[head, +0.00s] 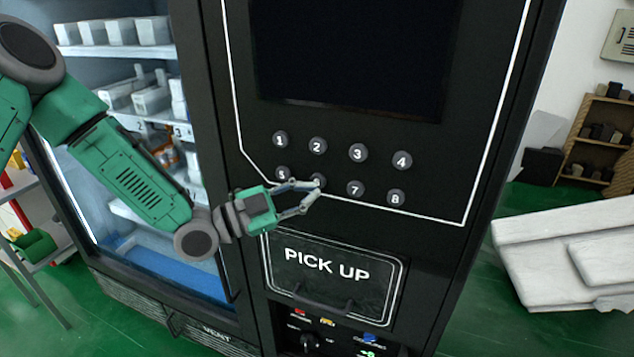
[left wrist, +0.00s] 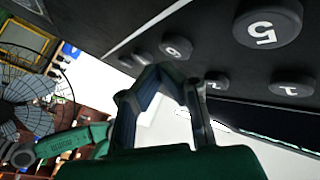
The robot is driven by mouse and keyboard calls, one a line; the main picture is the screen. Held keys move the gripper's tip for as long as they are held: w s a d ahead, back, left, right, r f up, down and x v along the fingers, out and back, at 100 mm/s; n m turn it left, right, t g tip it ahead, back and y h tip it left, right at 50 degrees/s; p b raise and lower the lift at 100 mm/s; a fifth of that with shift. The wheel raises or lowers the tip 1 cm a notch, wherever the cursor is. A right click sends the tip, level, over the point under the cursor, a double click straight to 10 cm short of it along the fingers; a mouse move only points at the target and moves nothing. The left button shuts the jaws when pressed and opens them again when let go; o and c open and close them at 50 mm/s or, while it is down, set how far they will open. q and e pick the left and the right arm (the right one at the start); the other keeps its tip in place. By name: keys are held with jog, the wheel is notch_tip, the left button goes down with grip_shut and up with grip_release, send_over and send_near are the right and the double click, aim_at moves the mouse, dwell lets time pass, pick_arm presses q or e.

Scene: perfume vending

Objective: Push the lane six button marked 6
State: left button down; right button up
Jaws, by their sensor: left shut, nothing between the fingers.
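The round dark button marked 6 (head: 318,179) is in the lower row of the vending machine's panel, between 5 and 7. My left gripper (head: 316,187) is shut and empty, with its fingertips at button 6, partly covering it in the head view. In the left wrist view, button 6 (left wrist: 178,46) shows just above and beside the shut fingertips of the left gripper (left wrist: 163,70). I cannot tell whether the tips touch the button. My right gripper is not in view.
Button 5 (head: 282,174) and button 7 (head: 355,188) flank button 6, and button 2 (head: 318,146) is above it. A dark screen (head: 350,60) is higher up. The PICK UP door (head: 335,280) is below. A glass display with shelves (head: 130,120) stands to the left.

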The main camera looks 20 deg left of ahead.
pick_arm(q)
jog(key=shift+w+r, duration=0.1)
jog(key=shift+w, duration=0.3)
jog(key=shift+w+b, duration=0.35)
jog(key=shift+w, duration=0.05)
dwell(0.7)
jog(key=shift+s, duration=0.85)
jog(key=shift+s+d+p, duration=0.2)
jog(key=shift+s+p, duration=0.25)
jog(key=shift+s, duration=2.05)
